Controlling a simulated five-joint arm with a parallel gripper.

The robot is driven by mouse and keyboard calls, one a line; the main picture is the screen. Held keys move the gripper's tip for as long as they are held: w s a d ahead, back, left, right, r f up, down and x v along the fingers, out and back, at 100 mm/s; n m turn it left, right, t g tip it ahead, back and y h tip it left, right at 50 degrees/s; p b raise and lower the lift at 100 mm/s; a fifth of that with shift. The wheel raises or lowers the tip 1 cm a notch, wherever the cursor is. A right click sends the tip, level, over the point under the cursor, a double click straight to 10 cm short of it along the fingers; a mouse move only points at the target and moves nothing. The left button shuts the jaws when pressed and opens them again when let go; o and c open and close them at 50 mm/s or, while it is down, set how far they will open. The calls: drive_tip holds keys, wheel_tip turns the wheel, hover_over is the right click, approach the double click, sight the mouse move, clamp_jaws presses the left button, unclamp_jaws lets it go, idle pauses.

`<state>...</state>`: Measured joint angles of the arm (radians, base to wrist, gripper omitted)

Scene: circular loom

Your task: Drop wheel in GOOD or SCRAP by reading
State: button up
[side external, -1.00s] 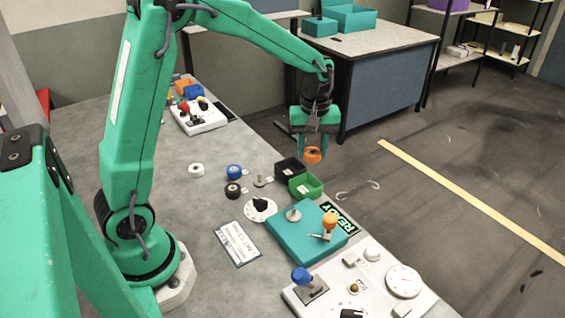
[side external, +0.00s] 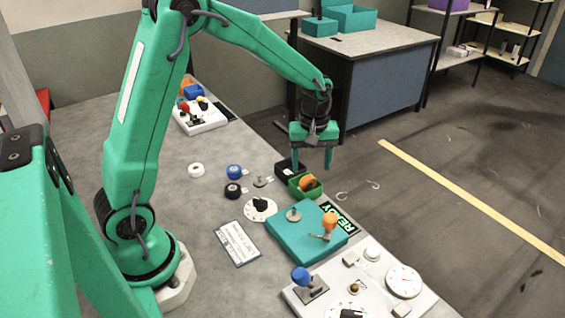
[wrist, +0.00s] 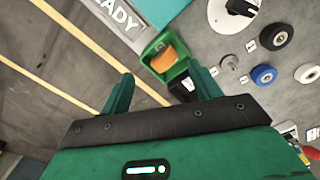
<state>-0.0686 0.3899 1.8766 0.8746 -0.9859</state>
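The orange wheel (side external: 308,182) rests in the green bin (side external: 302,190); in the wrist view the wheel (wrist: 164,59) lies tilted inside the green bin (wrist: 176,72). A black bin (side external: 284,168) stands directly beside the green one, partly behind my gripper; any lettering on either bin is too small to read. My gripper (side external: 312,164) hangs just above and behind the bins, fingers apart with nothing between them. In the wrist view its two fingers (wrist: 160,95) are also spread and empty. The teal tester (side external: 285,235) shows READY on its display (side external: 338,219).
White, blue and black wheels (side external: 196,170) (side external: 234,171) (side external: 232,190) lie on the grey table. A dial (side external: 260,208), a printed card (side external: 238,243) and a white control panel (side external: 385,290) are nearby. The table edge runs just beyond the bins.

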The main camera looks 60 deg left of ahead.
sight(309, 180)
idle(0.3)
wheel_tip(309, 180, up, 8)
idle(0.7)
drive_tip(key=shift+f, duration=0.1)
drive_tip(key=s+d+r+m+t, duration=0.1)
drive_tip(key=s+r+m+t, duration=0.1)
drive_tip(key=s+m, duration=0.4)
drive_tip(key=s+d+r+m+t, duration=0.2)
drive_tip(key=s+r+m, duration=0.3)
drive_tip(key=s, duration=1)
drive_tip(key=shift+r+m+t, duration=0.2)
drive_tip(key=shift+m+t, duration=0.3)
drive_tip(key=shift+t, duration=0.3)
idle(0.5)
